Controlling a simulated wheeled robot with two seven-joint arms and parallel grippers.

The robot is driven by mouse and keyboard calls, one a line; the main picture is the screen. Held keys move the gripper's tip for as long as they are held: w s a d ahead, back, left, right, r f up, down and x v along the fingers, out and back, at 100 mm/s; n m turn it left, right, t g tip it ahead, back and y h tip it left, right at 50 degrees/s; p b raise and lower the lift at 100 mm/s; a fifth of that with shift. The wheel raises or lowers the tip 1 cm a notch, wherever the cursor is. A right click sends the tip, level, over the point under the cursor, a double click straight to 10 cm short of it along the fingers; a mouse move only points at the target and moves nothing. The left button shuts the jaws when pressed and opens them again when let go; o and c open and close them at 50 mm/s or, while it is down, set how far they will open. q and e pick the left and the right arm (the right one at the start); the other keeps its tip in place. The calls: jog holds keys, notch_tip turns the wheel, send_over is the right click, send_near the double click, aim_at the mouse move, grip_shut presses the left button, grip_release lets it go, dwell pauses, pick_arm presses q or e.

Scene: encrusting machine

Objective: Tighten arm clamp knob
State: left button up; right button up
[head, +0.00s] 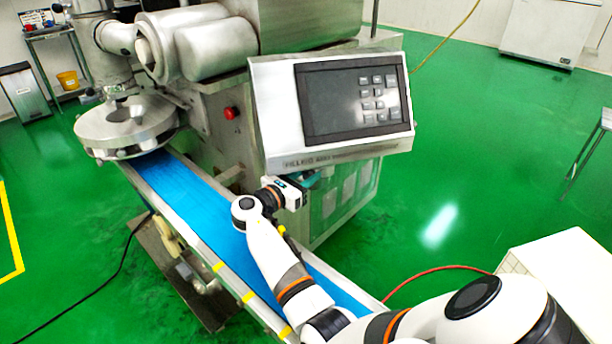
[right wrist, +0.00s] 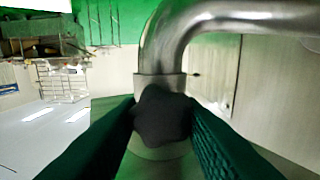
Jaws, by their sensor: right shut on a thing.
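The dark lobed knob (right wrist: 162,116) sits at the lower end of a bent steel arm pipe (right wrist: 215,18) in the right wrist view. My right gripper (head: 310,181) is under the lower edge of the control panel (head: 350,97). In the right wrist view its two green textured fingers stand on either side of the knob and are shut on it. The knob cannot be made out in the head view, where the gripper and the panel hide that spot. My left gripper is not in view.
The encrusting machine's steel body (head: 215,110) stands behind the panel. A blue conveyor belt (head: 190,195) runs beneath my right forearm. A red button (head: 231,113) is on the machine's front. A white block (head: 560,262) stands at lower right. Green floor is open on the right.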

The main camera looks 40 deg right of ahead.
jog(key=shift+s+m+b, duration=0.1)
jog(key=shift+m+b, duration=0.45)
jog(key=shift+m, duration=1.65)
jog(key=o, duration=1)
jog(key=a, duration=0.4)
jog(key=a+b, duration=0.1)
jog(key=a, duration=0.3)
jog(key=s+a, duration=0.1)
jog(key=a, duration=0.3)
jog(key=shift+a, duration=0.1)
